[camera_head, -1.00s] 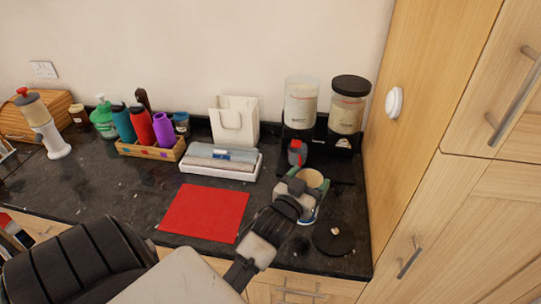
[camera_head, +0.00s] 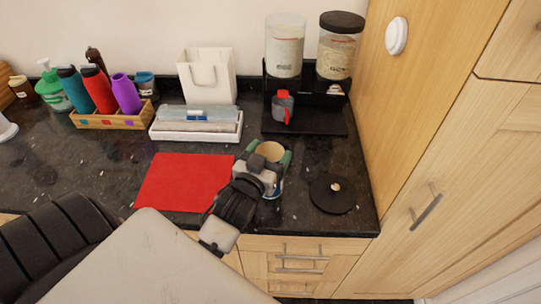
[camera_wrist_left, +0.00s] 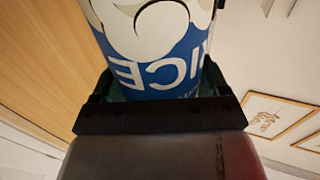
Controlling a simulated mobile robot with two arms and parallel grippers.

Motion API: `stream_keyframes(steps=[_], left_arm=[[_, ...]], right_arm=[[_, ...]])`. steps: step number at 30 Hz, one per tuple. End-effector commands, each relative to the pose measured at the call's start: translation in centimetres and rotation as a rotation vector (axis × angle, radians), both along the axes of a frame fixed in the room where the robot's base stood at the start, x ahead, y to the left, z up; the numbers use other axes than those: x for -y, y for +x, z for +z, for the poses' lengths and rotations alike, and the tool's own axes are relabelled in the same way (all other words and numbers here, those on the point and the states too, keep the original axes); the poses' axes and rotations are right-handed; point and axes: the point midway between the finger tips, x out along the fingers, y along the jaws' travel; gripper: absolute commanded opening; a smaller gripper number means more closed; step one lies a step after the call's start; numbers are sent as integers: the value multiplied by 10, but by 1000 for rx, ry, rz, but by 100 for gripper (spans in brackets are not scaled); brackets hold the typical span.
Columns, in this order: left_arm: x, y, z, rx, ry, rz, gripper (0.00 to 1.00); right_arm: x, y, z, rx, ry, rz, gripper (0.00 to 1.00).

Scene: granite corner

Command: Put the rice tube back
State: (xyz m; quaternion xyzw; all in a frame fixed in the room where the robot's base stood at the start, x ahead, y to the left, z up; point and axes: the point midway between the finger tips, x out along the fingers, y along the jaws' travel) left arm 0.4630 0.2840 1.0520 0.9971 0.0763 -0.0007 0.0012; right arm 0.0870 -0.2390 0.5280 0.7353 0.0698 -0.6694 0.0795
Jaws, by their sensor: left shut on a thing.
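My left gripper (camera_head: 268,161) is shut on the rice tube (camera_head: 270,151), an open-topped round container. They are over the front part of the counter, between the red mat and a round black lid. In the left wrist view the tube (camera_wrist_left: 155,62) shows a blue and white label with large white letters, upside down. The jaws grip its sides. In the head view the gripper hides most of the tube, so I cannot tell whether its base touches the counter. My right gripper is not in view.
A black stand (camera_head: 305,92) holds two clear jars (camera_head: 285,50), (camera_head: 338,50); a grey and red cup (camera_head: 283,106) is below. The black lid (camera_head: 332,195) lies right of the tube, the red mat (camera_head: 184,181) left. A wooden cabinet (camera_head: 390,110) bounds the right side.

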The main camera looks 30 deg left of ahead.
Motion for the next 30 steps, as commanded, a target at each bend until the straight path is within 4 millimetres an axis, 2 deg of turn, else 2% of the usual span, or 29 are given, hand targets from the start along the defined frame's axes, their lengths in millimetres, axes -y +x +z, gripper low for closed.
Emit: stream_keyframes(steps=[3,7,8,12,22,26,30], left_arm=[[0,0,1,-1,0,0,19],[0,0,-4,-1,0,0,19],[0,0,-4,-3,0,0,77],[0,0,-4,-3,0,0,98],[0,-2,0,-3,0,0,100],[3,-21,-3,-5,-1,0,100],[8,-53,-4,-5,-2,0,100]], right_arm=[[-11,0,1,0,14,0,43],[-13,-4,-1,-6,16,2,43],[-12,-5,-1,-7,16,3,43],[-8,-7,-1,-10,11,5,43],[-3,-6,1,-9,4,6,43],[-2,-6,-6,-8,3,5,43],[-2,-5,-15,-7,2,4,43]])
